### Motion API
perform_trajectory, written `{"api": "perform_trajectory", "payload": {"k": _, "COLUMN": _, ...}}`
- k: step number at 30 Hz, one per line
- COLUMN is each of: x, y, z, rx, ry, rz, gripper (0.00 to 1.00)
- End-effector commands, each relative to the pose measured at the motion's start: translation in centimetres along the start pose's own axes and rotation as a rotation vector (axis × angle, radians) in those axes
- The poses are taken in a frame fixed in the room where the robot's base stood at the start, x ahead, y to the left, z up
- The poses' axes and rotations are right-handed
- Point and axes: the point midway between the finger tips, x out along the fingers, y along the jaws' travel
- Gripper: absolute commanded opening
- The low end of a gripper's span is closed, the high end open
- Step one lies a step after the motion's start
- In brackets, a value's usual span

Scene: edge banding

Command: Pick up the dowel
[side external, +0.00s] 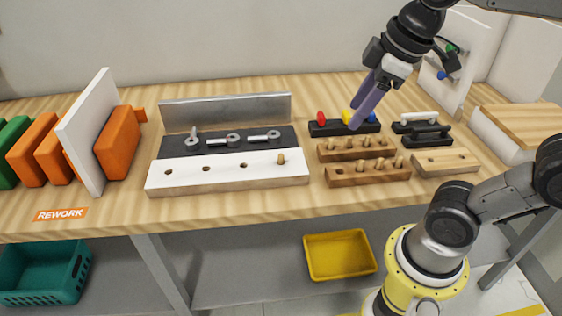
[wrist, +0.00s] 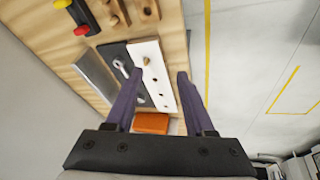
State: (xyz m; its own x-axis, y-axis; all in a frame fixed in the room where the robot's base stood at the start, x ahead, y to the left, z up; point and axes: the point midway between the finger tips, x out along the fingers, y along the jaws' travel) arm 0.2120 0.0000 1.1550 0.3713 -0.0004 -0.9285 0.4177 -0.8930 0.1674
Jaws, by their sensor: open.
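Several light wooden dowels stand upright in two wooden blocks, the rear block (side external: 325,155) and the front block (side external: 342,181), right of centre in the side view. One more dowel (side external: 281,157) stands in the right end of a white board (side external: 225,181) with several empty holes. In the wrist view this dowel (wrist: 147,61) and the board (wrist: 158,85) appear between my fingers, well beyond them. My gripper (side external: 356,114), with purple fingers, is open and empty above the area of the blocks, tilted. It also shows in the wrist view (wrist: 158,73).
A dark strip (side external: 215,145) with metal fittings and an upright metal plate (side external: 225,108) lie behind the board. A black rack (side external: 326,130) with red, yellow and blue pieces stands behind the blocks. Orange pieces and a white panel (side external: 92,125) stand at left.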

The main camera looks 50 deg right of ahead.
Motion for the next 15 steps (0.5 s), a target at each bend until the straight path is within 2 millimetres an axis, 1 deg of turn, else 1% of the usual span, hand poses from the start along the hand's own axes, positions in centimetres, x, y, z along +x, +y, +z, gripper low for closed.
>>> {"api": "perform_trajectory", "payload": {"k": 1, "x": 0.1, "y": 0.9, "z": -1.7, "rx": -0.052, "ry": -0.032, "rz": -0.017, "gripper": 0.54}}
{"api": "perform_trajectory", "payload": {"k": 5, "x": 1.0, "y": 3.0, "z": -5.8, "rx": -0.189, "ry": -0.108, "rz": -0.067, "gripper": 0.54}}
{"api": "perform_trajectory", "payload": {"k": 6, "x": 1.6, "y": 3.6, "z": -7.0, "rx": -0.224, "ry": -0.132, "rz": -0.085, "gripper": 0.54}}
{"api": "perform_trajectory", "payload": {"k": 8, "x": 2.7, "y": 4.5, "z": -8.6, "rx": -0.269, "ry": -0.164, "rz": -0.112, "gripper": 0.54}}
{"api": "perform_trajectory", "payload": {"k": 9, "x": 3.6, "y": 5.0, "z": -9.6, "rx": -0.292, "ry": -0.184, "rz": -0.129, "gripper": 0.54}}
{"api": "perform_trajectory", "payload": {"k": 12, "x": 5.9, "y": 6.1, "z": -11.6, "rx": -0.322, "ry": -0.229, "rz": -0.166, "gripper": 0.54}}
{"api": "perform_trajectory", "payload": {"k": 15, "x": 8.2, "y": 6.7, "z": -12.7, "rx": -0.321, "ry": -0.264, "rz": -0.192, "gripper": 0.54}}
